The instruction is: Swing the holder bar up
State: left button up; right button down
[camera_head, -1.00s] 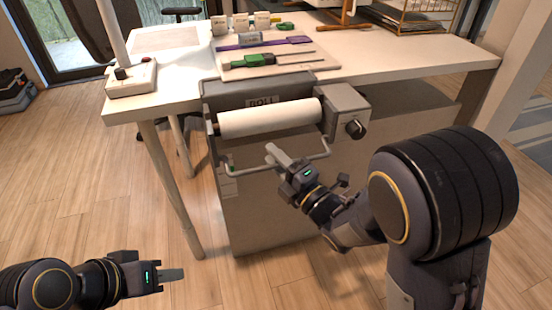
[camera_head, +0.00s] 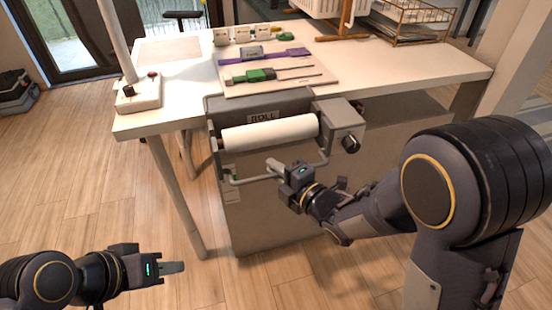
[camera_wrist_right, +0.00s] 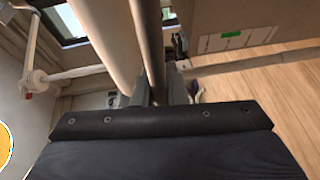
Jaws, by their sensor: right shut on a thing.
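The holder bar (camera_head: 253,179) is a thin grey U-shaped rod in front of the white roll (camera_head: 270,132), hanging below the roll's level. My right gripper (camera_head: 276,166) is shut on the bar's front stretch, toward its right half. In the right wrist view, the bar (camera_wrist_right: 151,45) runs between the two jaws (camera_wrist_right: 159,92), beside and parallel to the white roll (camera_wrist_right: 108,35). The jaws hide the gripped part. My left gripper (camera_head: 172,268) is at the lower left, away from the bar; its finger gap does not show.
The roll sits in a grey unit labelled ROLL (camera_head: 262,106) with a dark knob (camera_head: 350,143) at right. The white table (camera_head: 420,90) carries a board with tools (camera_head: 270,75), a switch box (camera_head: 138,94) and a wire basket (camera_head: 412,22). Open floor lies to the left.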

jog(key=shift+w+a+r+m+g+h+p, duration=0.1)
jog(key=shift+w+r+m+g+h+p, duration=1.25)
jog(key=shift+p, duration=5.45)
jog(key=shift+s+a+f+n+g+h+p, duration=0.15)
jog(key=shift+s+f+g+h+p, duration=0.35)
jog(key=shift+g+p, duration=4.2)
jog(key=shift+w+a+r+m+t+h+p, duration=0.1)
jog(key=shift+w+r+m+t+h+p, duration=0.45)
jog(key=shift+p, duration=8.4)
jog(key=shift+s+g+h, duration=0.25)
jog(key=shift+g+h, duration=0.05)
jog(key=shift+h, duration=0.1)
jog(key=c, duration=1.5)
grip_release()
